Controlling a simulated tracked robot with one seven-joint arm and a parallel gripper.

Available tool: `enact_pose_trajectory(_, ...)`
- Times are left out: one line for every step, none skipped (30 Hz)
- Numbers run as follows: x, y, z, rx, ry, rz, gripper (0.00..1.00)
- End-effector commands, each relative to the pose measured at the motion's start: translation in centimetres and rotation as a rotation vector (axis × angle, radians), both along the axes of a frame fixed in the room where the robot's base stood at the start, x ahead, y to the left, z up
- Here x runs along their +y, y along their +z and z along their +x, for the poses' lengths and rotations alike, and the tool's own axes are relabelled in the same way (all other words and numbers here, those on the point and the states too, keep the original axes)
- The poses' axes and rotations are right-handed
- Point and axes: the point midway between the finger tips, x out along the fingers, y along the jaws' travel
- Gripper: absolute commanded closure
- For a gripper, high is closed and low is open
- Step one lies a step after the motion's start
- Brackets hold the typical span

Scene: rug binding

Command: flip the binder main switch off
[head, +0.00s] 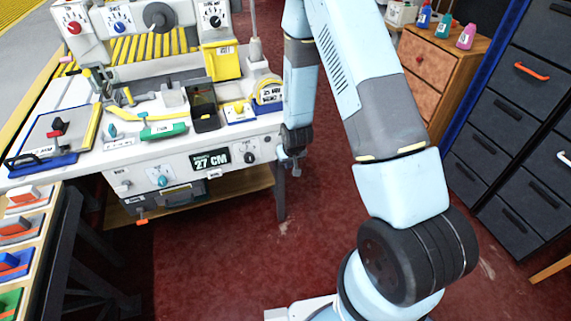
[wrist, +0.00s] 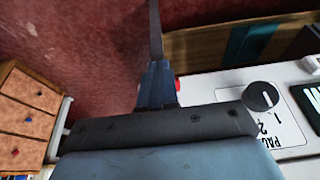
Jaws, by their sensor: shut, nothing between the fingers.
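The binder (head: 225,135) is a white bench-like machine at the left in the head view. Its front panel carries a "27 CM" display (head: 211,160), a black knob (head: 250,157) and a teal knob (head: 160,181). The black knob also shows in the wrist view (wrist: 263,96), with a partly cut-off label. My gripper (head: 296,172) is shut and empty, pointing down just right of the panel's right end. It also shows in the wrist view (wrist: 157,75). A small red part (wrist: 177,86) peeks out beside it, mostly hidden. I cannot tell which control is the main switch.
A wooden drawer cabinet (head: 428,70) and dark drawers (head: 505,150) stand at the right. A rack with several coloured blocks (head: 25,230) is at the lower left. The red floor (head: 230,265) before the binder is clear.

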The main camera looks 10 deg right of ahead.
Motion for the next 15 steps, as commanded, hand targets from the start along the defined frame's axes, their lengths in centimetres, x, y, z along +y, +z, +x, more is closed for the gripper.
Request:
enact_pose_trajectory(0.0,0.2,0.0,-0.001,0.0,0.0,1.0)
enact_pose_trajectory(0.0,0.3,-0.1,-0.001,0.0,0.0,1.0)
enact_pose_trajectory(0.0,0.6,-0.1,-0.001,0.0,0.0,1.0)
enact_pose_trajectory(0.0,0.8,-0.2,-0.001,0.0,0.0,1.0)
enact_pose_trajectory(-0.1,1.1,-0.3,-0.001,0.0,0.0,1.0)
enact_pose_trajectory(-0.1,1.5,-0.4,-0.001,0.0,0.0,1.0)
enact_pose_trajectory(-0.1,1.8,-0.6,-0.001,0.0,0.0,1.0)
enact_pose_trajectory(-0.1,2.2,-0.7,-0.001,0.0,0.0,1.0)
enact_pose_trajectory(-0.2,2.7,-0.9,-0.002,0.0,0.0,1.0)
enact_pose_trajectory(-0.2,3.2,-1.0,-0.003,0.0,0.001,1.0)
enact_pose_trajectory(-0.2,3.5,-1.2,-0.003,0.0,0.001,1.0)
enact_pose_trajectory(-0.2,4.1,-1.4,-0.003,0.0,0.001,1.0)
enact_pose_trajectory(-0.3,4.5,-1.5,-0.002,0.0,0.0,1.0)
enact_pose_trajectory(-0.3,4.8,-1.7,-0.001,0.0,0.0,1.0)
enact_pose_trajectory(-0.3,5.4,-1.9,-0.002,0.0,0.0,1.0)
